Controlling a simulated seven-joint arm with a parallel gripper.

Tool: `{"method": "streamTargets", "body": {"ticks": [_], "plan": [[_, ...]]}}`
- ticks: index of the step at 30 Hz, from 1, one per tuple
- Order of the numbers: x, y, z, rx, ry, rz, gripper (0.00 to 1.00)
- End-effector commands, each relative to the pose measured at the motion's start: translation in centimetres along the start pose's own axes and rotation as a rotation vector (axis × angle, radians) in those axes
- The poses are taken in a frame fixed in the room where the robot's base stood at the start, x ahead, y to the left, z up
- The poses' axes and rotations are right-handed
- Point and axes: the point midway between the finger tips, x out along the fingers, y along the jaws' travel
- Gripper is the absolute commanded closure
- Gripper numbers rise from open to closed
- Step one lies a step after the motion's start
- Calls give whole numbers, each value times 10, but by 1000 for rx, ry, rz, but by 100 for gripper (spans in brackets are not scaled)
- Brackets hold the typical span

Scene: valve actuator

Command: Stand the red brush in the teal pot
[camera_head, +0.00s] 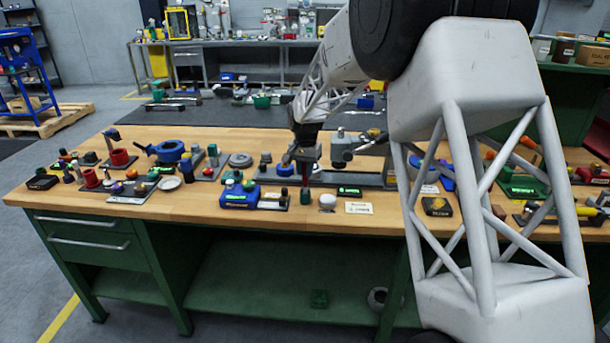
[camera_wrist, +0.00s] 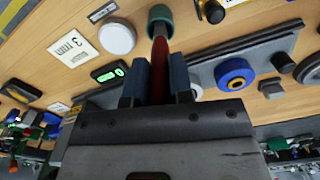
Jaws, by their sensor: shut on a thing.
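The red brush (camera_head: 305,174) is between the fingers of my gripper (camera_head: 304,160), over the front part of the bench. In the wrist view the fingers (camera_wrist: 156,78) are shut on the brush (camera_wrist: 159,66), which points away from the gripper. The teal pot (camera_head: 305,196) stands on the wood directly below the brush. It also shows in the wrist view (camera_wrist: 160,14), where the brush's far end overlaps the pot's rim. I cannot tell how far, if at all, that end is inside. The brush looks about upright in the head view.
A white round thing (camera_head: 327,201) and a white label card (camera_head: 358,208) lie right of the pot. A blue boxy thing (camera_head: 240,196) stands to its left. A dark display with green digits (camera_head: 349,191) is close by. Many small parts crowd the bench (camera_head: 215,222).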

Motion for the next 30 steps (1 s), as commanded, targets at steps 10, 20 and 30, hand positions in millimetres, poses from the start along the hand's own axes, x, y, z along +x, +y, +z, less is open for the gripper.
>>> {"method": "streamTargets", "body": {"ticks": [10, 20, 30], "plan": [[20, 0, 0, 0, 1, -1, 100], [22, 0, 0, 0, 1, -1, 100], [22, 0, 0, 0, 1, -1, 53]]}}
